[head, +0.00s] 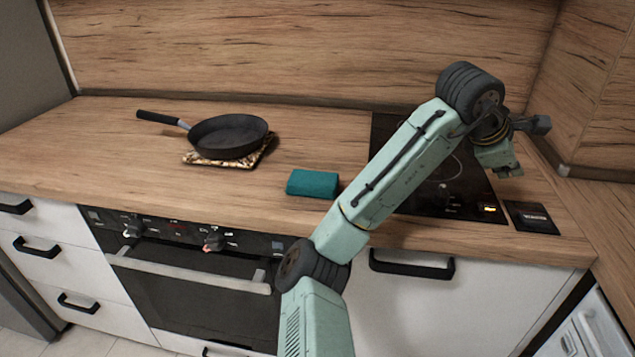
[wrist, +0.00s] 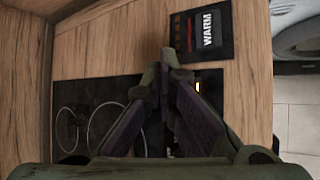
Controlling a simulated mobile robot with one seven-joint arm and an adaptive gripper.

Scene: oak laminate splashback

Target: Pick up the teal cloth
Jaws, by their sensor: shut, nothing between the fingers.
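The teal cloth (head: 312,183) lies folded on the wooden counter, near its front edge, left of my arm in the head view. It is not in the wrist view. My gripper (head: 508,172) is above the right side of the black cooktop, well to the right of the cloth. In the wrist view my gripper (wrist: 168,58) has its fingertips together with nothing between them, over the cooktop and counter.
A black frying pan (head: 228,135) sits on a patterned mat (head: 190,159) at the left. The black cooktop (head: 455,205) lies under my arm. A dark card marked WARM (wrist: 201,34) lies right of it. Counter (head: 330,145) around the cloth is clear.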

